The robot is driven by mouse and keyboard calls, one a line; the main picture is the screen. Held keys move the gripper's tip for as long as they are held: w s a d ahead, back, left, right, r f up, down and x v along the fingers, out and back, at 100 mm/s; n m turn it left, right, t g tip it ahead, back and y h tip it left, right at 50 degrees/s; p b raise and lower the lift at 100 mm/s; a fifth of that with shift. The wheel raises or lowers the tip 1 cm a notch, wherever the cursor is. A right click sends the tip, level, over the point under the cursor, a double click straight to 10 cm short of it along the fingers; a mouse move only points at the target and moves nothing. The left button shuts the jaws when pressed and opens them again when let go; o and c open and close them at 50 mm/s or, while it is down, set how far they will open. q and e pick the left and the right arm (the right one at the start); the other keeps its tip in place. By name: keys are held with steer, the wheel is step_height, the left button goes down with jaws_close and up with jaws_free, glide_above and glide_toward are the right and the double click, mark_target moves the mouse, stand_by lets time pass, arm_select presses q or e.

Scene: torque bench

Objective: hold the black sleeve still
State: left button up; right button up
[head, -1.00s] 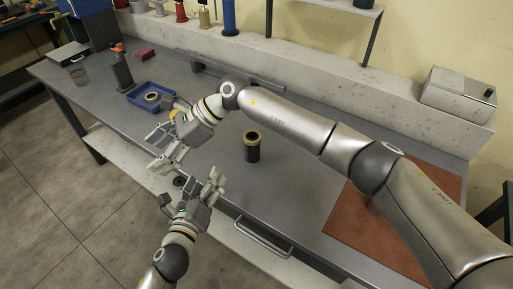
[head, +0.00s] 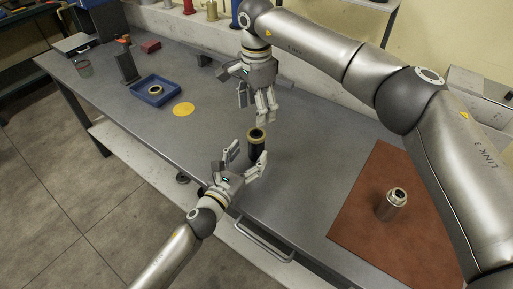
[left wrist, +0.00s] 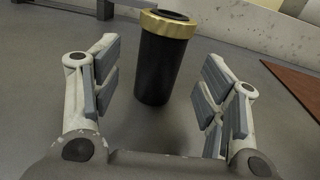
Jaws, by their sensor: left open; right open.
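The black sleeve (head: 256,149) stands upright on the grey bench, with a brass-coloured ring at its top. My left gripper (head: 248,162) is open at the sleeve's near side, low over the bench, with its fingers pointing at it. In the left wrist view the sleeve (left wrist: 163,68) stands between the two open fingers (left wrist: 160,88), with a visible gap on each side. My right gripper (head: 260,107) is open and empty, just behind and above the sleeve. Part of the sleeve's lower body is hidden by a left finger in the head view.
A silver cylinder (head: 392,206) stands on the brown-red mat (head: 350,225) at right. A yellow disc (head: 183,109) lies by the blue tray (head: 137,96), which holds a ringed part (head: 155,90). A dark upright block (head: 127,66) stands behind the tray. A drawer handle (head: 262,240) sticks out in front.

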mark_target(252, 149)
arm_select(q)
steer(key=shift+x, duration=1.95)
steer(key=shift+c, duration=0.3)
jaws_close()
